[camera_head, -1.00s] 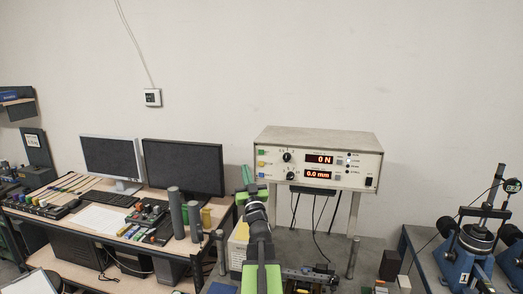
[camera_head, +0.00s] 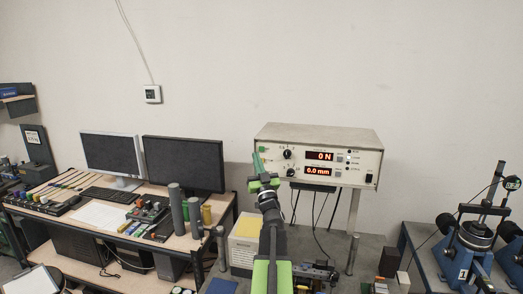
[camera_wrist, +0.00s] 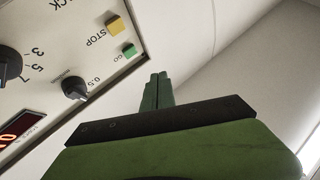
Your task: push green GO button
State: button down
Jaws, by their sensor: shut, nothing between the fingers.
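The grey-white control box (camera_head: 320,141) stands at the back, with knobs and red displays on its front. The green GO button (camera_head: 263,149) sits near the front's upper left corner. In the wrist view the green GO button (camera_wrist: 129,50) is clear, beside its "GO" label and near the yellow STOP button (camera_wrist: 115,25). My gripper (camera_head: 256,157) is shut and empty, in front of the panel's left end, its tips just left of and below GO. In the wrist view my gripper's fingertips (camera_wrist: 158,77) lie right of and below GO, apart from it in the picture; depth is unclear.
Black knobs (camera_wrist: 75,89) sit near the buttons. Left is a desk with monitors (camera_head: 183,165) and upright grey cylinders (camera_head: 176,207). A blue lever device (camera_head: 467,252) stands at the right. The wall above the box is clear.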

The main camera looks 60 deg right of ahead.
aim_at(261, 154)
jog(key=d, duration=0.2)
jog(key=w+d, duration=0.1)
jog(key=d, duration=0.1)
jog(key=shift+w+d, duration=0.2)
jog(key=shift+d, duration=0.1)
jog(key=shift+d, duration=0.1)
dwell(1.6)
jog(key=shift+w+d, duration=0.1)
jog(key=shift+d, duration=0.2)
jog(key=shift+w+d, duration=0.1)
jog(key=shift+d, duration=0.25)
dwell(0.5)
jog(key=shift+a, duration=0.1)
jog(key=shift+s+a, duration=0.25)
jog(key=shift+a, duration=0.45)
jog(key=a, duration=0.1)
jog(key=s+a, duration=0.1)
jog(key=a, duration=0.2)
jog(key=shift+s+a, duration=0.25)
jog(key=shift+a, duration=0.1)
